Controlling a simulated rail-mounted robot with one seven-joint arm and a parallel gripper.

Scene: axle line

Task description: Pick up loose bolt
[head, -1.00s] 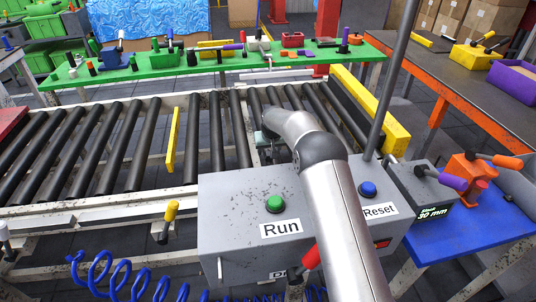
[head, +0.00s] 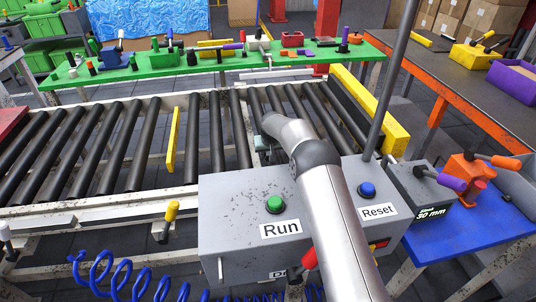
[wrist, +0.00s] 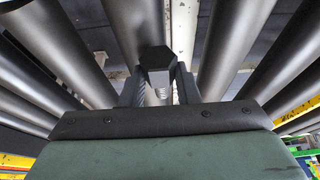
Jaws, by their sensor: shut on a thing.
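The loose bolt (wrist: 158,60) shows in the wrist view, with a dark hexagonal head and a short pale threaded shank below it. My gripper (wrist: 160,92) is shut on the bolt, with one dark finger on each side of it. The grey rollers of the conveyor lie behind the bolt in that view. In the head view my arm reaches over the control box to the rollers, and it hides the fingers and the bolt. I cannot tell how far the bolt is from the rollers.
The roller conveyor (head: 112,140) fills the left and middle. The grey control box (head: 235,213) with Run and Reset buttons stands in front. A yellow bar (head: 171,140) stands upright among the rollers. A green bench (head: 205,66) with tools is behind, and a blue table (head: 460,235) is at right.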

